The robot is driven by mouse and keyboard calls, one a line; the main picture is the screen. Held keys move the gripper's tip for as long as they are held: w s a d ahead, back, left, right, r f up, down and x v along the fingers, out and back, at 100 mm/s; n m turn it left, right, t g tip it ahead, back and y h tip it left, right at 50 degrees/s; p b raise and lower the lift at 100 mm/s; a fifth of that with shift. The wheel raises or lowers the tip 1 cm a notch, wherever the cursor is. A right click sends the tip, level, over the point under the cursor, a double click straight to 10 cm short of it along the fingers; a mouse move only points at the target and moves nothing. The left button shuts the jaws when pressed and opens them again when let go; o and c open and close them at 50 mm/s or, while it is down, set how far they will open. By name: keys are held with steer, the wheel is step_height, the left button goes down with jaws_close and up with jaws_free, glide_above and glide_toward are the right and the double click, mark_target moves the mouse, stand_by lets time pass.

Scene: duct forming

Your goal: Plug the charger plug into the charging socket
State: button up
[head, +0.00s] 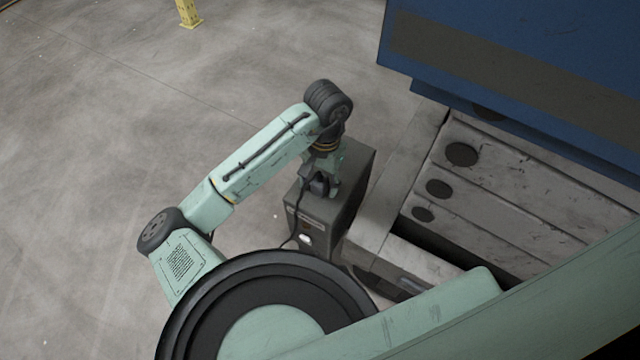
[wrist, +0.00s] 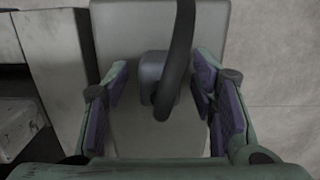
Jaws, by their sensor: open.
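The dark charger plug (head: 319,186) is at the top of a grey box-shaped unit (head: 355,165), with its black cable running down the unit's near side. In the wrist view the plug (wrist: 152,72) is between the fingers of my gripper (wrist: 161,80), with its thick cable looping up across the picture. The purple-padded fingers are open, with a gap on each side of the plug. In the head view my gripper (head: 323,178) points down over the unit's top. No charging socket can be made out clearly; the surface beneath the plug is hidden.
A pale metal machine bed (head: 470,185) with round dark holes stands right of the unit. A large blue machine body (head: 520,65) overhangs it. The concrete floor (head: 130,110) to the left is clear. A yellow post (head: 188,12) stands far back.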

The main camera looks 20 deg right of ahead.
steer(key=shift+f, duration=0.15)
steer(key=shift+c, duration=0.2)
steer(key=c, duration=1.1)
